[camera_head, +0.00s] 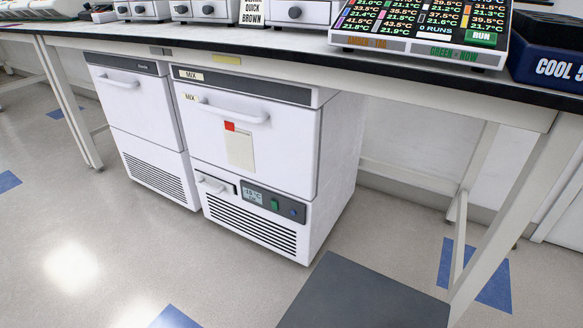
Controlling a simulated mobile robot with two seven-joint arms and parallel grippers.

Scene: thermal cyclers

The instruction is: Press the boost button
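I see no button with a readable boost label. A white under-bench unit (250,135) marked MIX has a small dark control panel (264,198) low on its front. The panel carries a lit display (254,195), a green button (275,205) and a small blue round button (293,212). Their markings are too small to read. A cycler-like block (420,28) on the bench has a screen of coloured temperatures and a green RUN button (483,37). Neither of my grippers is in view.
A second white unit (140,120) stands left of the first. The bench top's black edge (330,62) overhangs both. Bench legs (478,200) stand to the right. A dark blue COOL box (550,65) sits at the bench's right end.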

